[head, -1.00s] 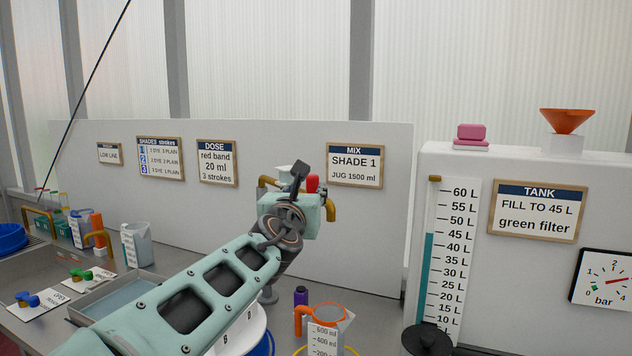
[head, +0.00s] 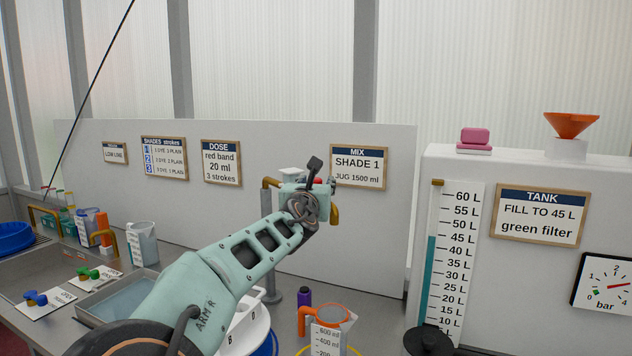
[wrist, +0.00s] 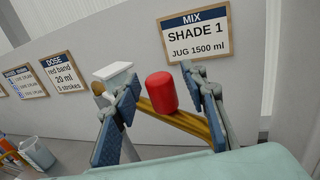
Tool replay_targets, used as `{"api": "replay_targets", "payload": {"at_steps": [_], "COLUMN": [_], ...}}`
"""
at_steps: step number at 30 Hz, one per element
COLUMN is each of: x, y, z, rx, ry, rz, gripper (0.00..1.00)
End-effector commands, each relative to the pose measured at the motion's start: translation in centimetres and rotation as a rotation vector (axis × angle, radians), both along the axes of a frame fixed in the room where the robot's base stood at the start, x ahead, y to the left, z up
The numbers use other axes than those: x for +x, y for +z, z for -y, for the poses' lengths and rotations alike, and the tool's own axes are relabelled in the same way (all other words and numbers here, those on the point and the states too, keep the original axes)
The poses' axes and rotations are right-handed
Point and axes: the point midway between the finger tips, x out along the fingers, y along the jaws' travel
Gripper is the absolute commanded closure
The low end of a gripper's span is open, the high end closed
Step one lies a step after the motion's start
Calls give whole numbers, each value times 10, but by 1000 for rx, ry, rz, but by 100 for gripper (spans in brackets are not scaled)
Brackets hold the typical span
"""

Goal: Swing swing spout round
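An ochre spout (wrist: 188,124) runs across the wrist view, with an upright red knob (wrist: 161,92) on it. In the head view the down-turned spout end (head: 334,213) shows just right of my gripper (head: 318,186), whose fingers are mostly hidden there. In the wrist view my gripper (wrist: 162,92) is open, with one blue-padded finger on each side of the red knob.
A white-topped block (wrist: 113,72) stands close left of the fingers. The back panel (head: 385,230) with the MIX sign (head: 358,167) is behind. The white tank (head: 470,168) stands right.

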Motion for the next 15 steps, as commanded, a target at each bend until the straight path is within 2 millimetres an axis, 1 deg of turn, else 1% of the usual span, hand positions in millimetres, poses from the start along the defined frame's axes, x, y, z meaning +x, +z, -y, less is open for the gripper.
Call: {"api": "replay_targets", "payload": {"at_steps": [3, 11, 15], "x": [4, 4, 4], "y": [0, -1, -1], "z": [0, 0, 0], "rx": [0, 0, 0], "ry": [1, 1, 0], "rz": [0, 0, -1], "gripper": [60, 60, 75]}}
